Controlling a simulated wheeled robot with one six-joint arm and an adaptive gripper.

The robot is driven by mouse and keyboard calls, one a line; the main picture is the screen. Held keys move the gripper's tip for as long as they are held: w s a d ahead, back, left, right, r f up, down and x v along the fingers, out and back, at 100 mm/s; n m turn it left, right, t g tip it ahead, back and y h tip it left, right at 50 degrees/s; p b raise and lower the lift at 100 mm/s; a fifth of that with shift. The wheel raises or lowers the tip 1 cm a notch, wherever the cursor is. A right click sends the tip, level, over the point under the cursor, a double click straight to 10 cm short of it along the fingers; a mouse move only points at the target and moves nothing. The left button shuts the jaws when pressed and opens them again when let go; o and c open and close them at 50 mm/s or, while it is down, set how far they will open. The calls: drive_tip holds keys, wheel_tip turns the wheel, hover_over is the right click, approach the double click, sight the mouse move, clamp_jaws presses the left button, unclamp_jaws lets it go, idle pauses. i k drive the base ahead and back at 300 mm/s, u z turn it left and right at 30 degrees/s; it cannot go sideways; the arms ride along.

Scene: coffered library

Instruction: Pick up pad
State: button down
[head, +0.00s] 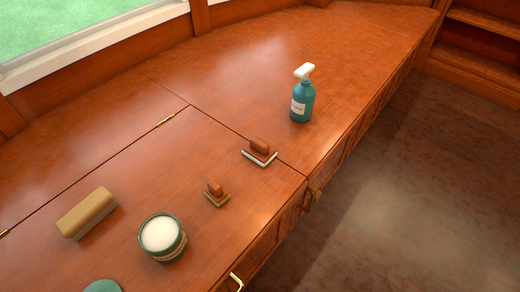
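No item here is plainly marked as the pad. A brown-handled block with a flat white base (260,152) lies on the wooden counter (120,170), near a seam in the top. A smaller brown-handled block with a yellowish base (216,194) lies to its lower left. A tan rounded bar (87,213) lies farther left. Either handled block or the bar could be the pad; I cannot tell which. All lie free on the counter. My gripper is not in view.
A teal spray bottle (302,100) stands upright near the counter's right edge. A green tub with white contents (161,236) stands at the front, and a green round thing (103,287) is cut off below. The far counter is clear. Dark floor (430,190) lies right.

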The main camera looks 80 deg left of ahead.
sight(258, 151)
drive_tip(key=u, duration=2.05)
drive_tip(key=k, duration=1.25)
drive_tip(key=z, duration=1.1)
drive_tip(key=i, duration=0.9)
drive_tip(key=u, duration=0.7)
drive_tip(key=i, duration=1.05)
drive_tip(key=u, duration=1.4)
drive_tip(key=i, duration=0.35)
drive_tip(key=u, duration=0.35)
